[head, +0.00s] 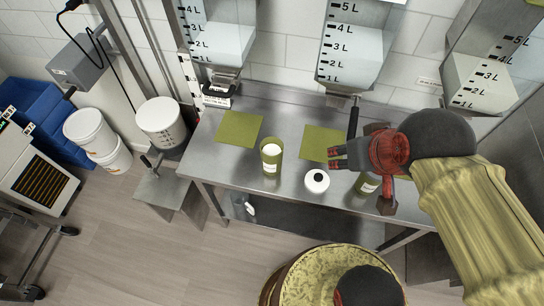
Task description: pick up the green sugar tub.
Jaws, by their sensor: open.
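A green tub (271,156) with a white label and white contents stands upright near the front edge of the steel table, left of my gripper. A second green tub (367,185) with a pale label shows partly beneath my gripper, which hides some of it. The labels are too small to read, so I cannot tell which tub is the sugar one. My gripper (380,166) is open over the table's right part, close to the second tub in the picture. Its height above that tub and any contact are unclear.
A white round container with a dark top (317,181) stands between the tubs. Two green mats (239,128) lie behind on the table (220,165). Clear measured hoppers (352,45) hang above the back edge. White buckets (161,122) stand to the left.

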